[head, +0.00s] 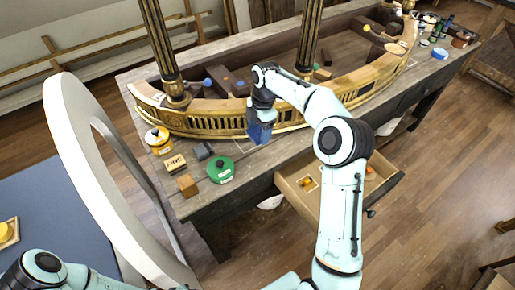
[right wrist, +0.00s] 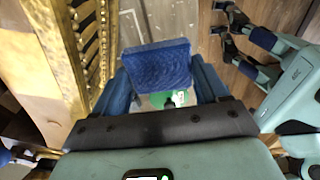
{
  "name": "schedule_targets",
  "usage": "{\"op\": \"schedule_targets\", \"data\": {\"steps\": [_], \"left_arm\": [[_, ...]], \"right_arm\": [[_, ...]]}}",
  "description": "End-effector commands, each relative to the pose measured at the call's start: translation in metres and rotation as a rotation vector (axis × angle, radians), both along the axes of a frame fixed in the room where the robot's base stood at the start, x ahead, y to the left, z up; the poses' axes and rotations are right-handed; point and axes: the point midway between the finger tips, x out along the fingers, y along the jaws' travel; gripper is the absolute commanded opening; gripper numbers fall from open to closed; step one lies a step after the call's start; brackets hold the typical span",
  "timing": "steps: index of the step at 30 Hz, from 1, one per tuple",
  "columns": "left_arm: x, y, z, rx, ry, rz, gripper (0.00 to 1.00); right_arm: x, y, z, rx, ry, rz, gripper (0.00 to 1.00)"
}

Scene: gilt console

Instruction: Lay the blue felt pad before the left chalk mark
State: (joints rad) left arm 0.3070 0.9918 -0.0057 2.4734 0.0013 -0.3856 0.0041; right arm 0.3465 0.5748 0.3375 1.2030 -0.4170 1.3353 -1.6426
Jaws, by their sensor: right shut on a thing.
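The blue felt pad (right wrist: 158,66) is held between the two blue fingers of my right gripper (right wrist: 160,88) in the right wrist view. In the head view the pad (head: 260,135) is partly covered by my right gripper (head: 262,122), just in front of the gilt console's curved base. I cannot tell whether the pad touches the tabletop. Thin pale chalk lines (head: 241,148) show on the table just left of the pad; pale lines (right wrist: 134,20) also show beyond it in the right wrist view. My left arm enters at lower left; its gripper is out of view.
The gilt base (head: 205,121) stands behind the pad. Left on the table are a green tin (head: 221,170), a wooden block (head: 187,185), a dark block (head: 203,151), a labelled block (head: 175,163) and a yellow jar (head: 158,140). An open drawer (head: 290,186) juts out below.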

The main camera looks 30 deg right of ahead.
Motion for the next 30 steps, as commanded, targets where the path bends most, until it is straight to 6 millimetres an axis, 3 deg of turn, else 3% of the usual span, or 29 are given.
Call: {"op": "schedule_targets", "data": {"steps": [3, 11, 19, 30], "left_arm": [[0.000, 0.000, 0.000, 0.000, 0.000, 0.000, 0.43], [0.000, 0.000, 0.000, 0.000, 0.000, 0.000, 0.43], [0.000, 0.000, 0.000, 0.000, -0.001, 0.000, 0.43], [0.001, 0.000, 0.000, 0.000, -0.001, 0.000, 0.43]], "right_arm": [[0.000, 0.000, -0.027, 0.001, 0.003, 0.000, 0.44], [0.000, 0.000, -0.052, 0.000, 0.001, -0.001, 0.44], [0.000, 0.000, -0.095, -0.001, 0.001, -0.001, 0.44], [0.000, 0.000, -0.103, -0.001, -0.001, 0.000, 0.44]]}}
